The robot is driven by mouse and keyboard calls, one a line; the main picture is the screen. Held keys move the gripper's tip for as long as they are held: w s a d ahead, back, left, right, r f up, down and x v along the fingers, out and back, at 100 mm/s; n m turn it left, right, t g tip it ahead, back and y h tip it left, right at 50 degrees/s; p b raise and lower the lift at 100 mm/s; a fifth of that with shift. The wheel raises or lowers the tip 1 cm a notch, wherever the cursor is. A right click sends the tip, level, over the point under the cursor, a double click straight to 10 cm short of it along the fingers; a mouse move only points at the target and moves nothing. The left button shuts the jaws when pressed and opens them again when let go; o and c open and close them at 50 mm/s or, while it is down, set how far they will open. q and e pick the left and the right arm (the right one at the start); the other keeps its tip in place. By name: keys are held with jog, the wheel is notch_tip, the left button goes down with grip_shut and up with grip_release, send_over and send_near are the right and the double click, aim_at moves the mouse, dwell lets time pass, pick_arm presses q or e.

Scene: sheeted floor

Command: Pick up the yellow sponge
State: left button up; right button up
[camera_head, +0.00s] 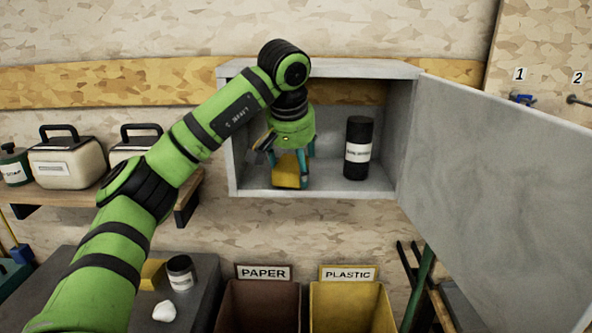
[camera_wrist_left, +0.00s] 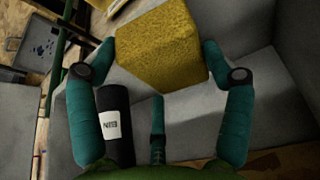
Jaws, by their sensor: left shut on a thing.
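A yellow sponge (camera_head: 286,171) is inside the open grey wall cabinet (camera_head: 236,165), on its left side near the cabinet floor. In the left wrist view the sponge (camera_wrist_left: 163,46) is a rough yellow block between the fingertips. My left gripper (camera_head: 290,160) points down into the cabinet and is shut on the sponge; its teal fingers (camera_wrist_left: 160,62) touch two opposite sides. Whether the sponge touches the cabinet floor I cannot tell. A second yellow block (camera_head: 153,272) lies on the dark surface at lower left. My right gripper is not in view.
A black labelled canister (camera_head: 358,148) stands right of the sponge in the cabinet; it also shows in the wrist view (camera_wrist_left: 116,120). The cabinet door (camera_head: 490,180) hangs open to the right. Paper (camera_head: 262,305) and plastic (camera_head: 350,305) bins stand below.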

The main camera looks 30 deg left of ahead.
aim_at(291, 179)
pick_arm(q)
jog(key=s, duration=0.1)
jog(key=s+d+b, duration=0.1)
jog(key=s+b, duration=0.1)
jog(key=s, duration=0.1)
jog(key=shift+d+f, duration=0.2)
jog(key=shift+f, duration=0.15)
jog(key=s+d+b, duration=0.1)
jog(key=s+d, duration=0.3)
jog(key=s, duration=0.8)
jog(key=shift+d+r, duration=0.35)
